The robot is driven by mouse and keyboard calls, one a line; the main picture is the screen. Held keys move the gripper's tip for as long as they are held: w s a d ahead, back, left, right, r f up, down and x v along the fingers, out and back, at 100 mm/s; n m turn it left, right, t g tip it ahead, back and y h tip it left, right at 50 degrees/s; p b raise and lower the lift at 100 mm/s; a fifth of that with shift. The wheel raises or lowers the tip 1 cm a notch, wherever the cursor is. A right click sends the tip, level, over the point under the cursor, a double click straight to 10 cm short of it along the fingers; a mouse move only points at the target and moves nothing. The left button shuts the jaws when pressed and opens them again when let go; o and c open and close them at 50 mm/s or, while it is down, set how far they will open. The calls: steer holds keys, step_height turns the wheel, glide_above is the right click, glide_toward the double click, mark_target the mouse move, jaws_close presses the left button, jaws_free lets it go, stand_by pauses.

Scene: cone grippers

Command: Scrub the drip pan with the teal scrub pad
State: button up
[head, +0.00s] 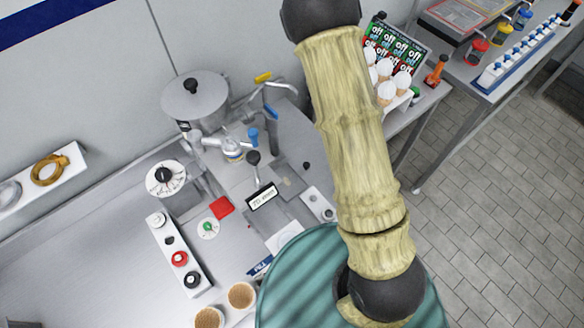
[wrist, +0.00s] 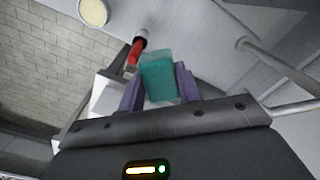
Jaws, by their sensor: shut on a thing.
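My gripper (wrist: 158,82) shows in the wrist view, its two purple fingers shut on the teal scrub pad (wrist: 158,74). The pad sticks out beyond the fingertips. In the head view my arm rises out of the top of the picture, so the gripper and pad are not seen there. I cannot clearly pick out the drip pan. Flat grey metal parts (head: 287,181) lie below the black-knobbed lever of the counter machine and may include it. In the wrist view a pale grey metal surface lies behind the pad; I cannot tell whether it is the pan.
A lidded metal pot (head: 195,100), a red square (head: 222,207), a white knob panel (head: 175,255) and two brown-topped cups (head: 241,295) stand on the left counter. White-topped cones (head: 386,92) stand at the right. In the wrist view a red-and-black handle (wrist: 136,52) is close to the pad.

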steer(key=s+a+f+n+p, duration=0.1)
steer(key=s+a+f+n, duration=0.3)
steer(key=s, duration=0.3)
steer(key=s+a+f+n+p, duration=0.1)
steer(key=s+a+f+n, duration=0.2)
steer(key=s+a+n, duration=0.2)
steer(key=shift+s+a+f+n, duration=0.4)
steer(key=shift+s+a, duration=0.75)
steer(key=shift+s, duration=0.1)
steer(key=b, duration=0.5)
glide_above(292, 188)
steer(key=shift+f, duration=3)
